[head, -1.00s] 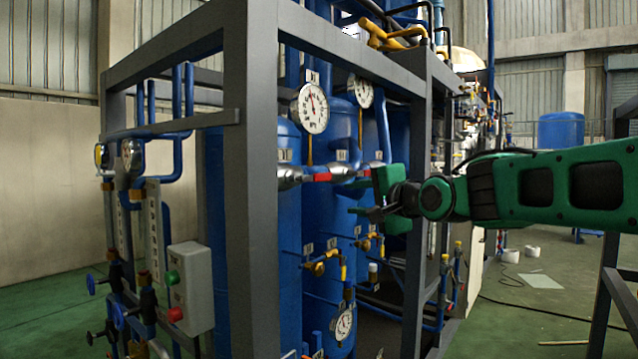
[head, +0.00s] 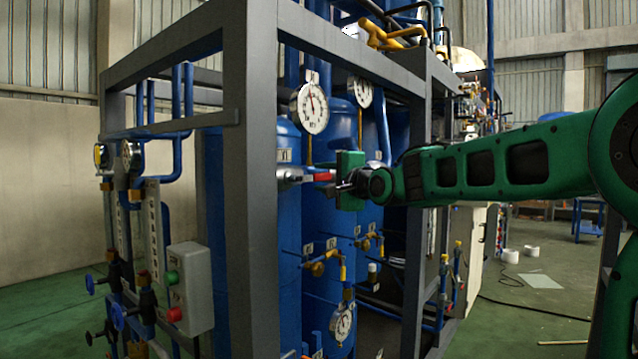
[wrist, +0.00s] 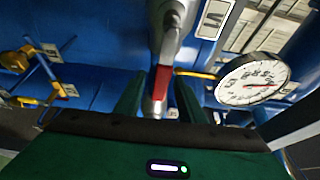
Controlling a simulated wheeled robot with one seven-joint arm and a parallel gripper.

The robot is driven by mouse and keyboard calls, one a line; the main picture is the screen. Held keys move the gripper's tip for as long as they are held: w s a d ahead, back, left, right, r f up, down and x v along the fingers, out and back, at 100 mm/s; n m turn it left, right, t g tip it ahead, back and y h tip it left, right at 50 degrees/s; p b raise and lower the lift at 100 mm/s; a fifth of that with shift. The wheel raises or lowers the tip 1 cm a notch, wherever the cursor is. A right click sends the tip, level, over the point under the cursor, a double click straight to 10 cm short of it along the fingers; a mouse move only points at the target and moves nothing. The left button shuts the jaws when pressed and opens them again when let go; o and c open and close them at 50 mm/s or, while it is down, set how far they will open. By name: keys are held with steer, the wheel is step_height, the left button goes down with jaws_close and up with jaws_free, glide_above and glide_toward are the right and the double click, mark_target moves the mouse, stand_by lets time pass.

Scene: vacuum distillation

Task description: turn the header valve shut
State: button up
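The header valve has a red handle (head: 323,177) on a silver pipe fitting (head: 290,175) in front of the blue tanks in the head view. In the wrist view the red handle (wrist: 161,84) runs from the silver fitting (wrist: 170,30) down between my green fingers. My gripper (head: 338,186) is at the handle's right end, and its fingers partly hide what lies behind. In the wrist view my gripper (wrist: 158,95) is open, with a visible gap on each side of the handle. The handle's far part is hidden by the gripper body.
A grey frame post (head: 250,190) stands left of the valve and another post (head: 412,230) stands right. A round gauge (head: 310,108) hangs just above the handle; it also shows in the wrist view (wrist: 252,80). Yellow-handled valves (head: 322,264) sit below.

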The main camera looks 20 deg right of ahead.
steer(key=shift+w, duration=0.25)
jaws_close()
steer(key=shift+a, duration=0.25)
steer(key=shift+d+f, duration=0.1)
steer(key=shift+f, duration=0.05)
